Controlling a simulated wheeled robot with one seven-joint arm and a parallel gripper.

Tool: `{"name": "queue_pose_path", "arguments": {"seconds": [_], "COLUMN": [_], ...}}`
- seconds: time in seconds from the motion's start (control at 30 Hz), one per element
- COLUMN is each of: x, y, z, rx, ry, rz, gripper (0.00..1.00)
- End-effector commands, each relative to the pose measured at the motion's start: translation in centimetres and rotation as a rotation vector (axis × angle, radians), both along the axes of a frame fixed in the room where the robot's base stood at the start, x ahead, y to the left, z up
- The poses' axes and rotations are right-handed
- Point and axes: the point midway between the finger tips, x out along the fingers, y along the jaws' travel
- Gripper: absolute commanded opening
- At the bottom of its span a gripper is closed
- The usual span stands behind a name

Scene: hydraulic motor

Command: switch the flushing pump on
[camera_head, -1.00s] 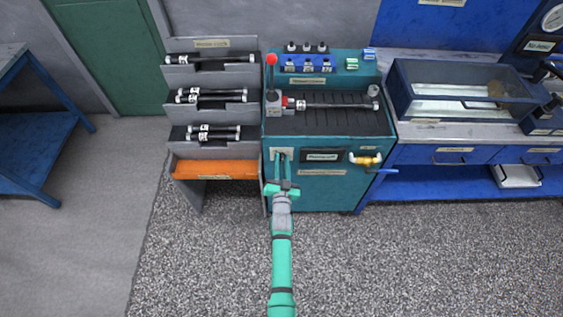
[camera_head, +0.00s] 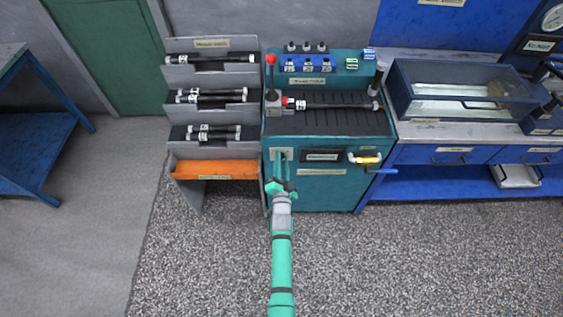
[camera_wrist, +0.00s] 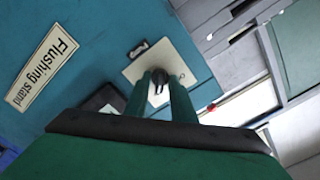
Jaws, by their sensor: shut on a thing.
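The flushing stand is the teal cabinet (camera_head: 330,190) in the middle of the head view. A light switch plate with a small black knob (camera_wrist: 158,74) is on its front panel. My gripper (camera_head: 279,158) reaches up to this plate from below. In the wrist view its two green fingers (camera_wrist: 166,82) are closed on the knob, which shows between their tips. The knob's exact turn is hard to read. A dark display (camera_head: 322,156) sits right of the plate, its text too small to read; its edge shows in the wrist view (camera_wrist: 103,100).
A red-knobbed lever (camera_head: 271,62) stands at the top left. A cylinder (camera_head: 335,105) lies on the black top. A grey rack (camera_head: 210,105) stands left, a blue bench (camera_head: 450,190) right. The floor in front is clear.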

Motion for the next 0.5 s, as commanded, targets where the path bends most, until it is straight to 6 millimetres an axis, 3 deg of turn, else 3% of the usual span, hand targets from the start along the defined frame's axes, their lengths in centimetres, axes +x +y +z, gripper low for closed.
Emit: {"name": "queue_pose_path", "arguments": {"seconds": [0.2,0.23,0.5], "x": [-0.04,-0.04,-0.03], "y": [0.15,0.15,0.06], "z": [-0.12,-0.12,-0.05], "rx": [0.000,0.000,-0.001], "ry": [0.002,0.002,0.001], "rz": [0.002,0.002,0.001], "gripper": [0.01,0.28,0.29]}}
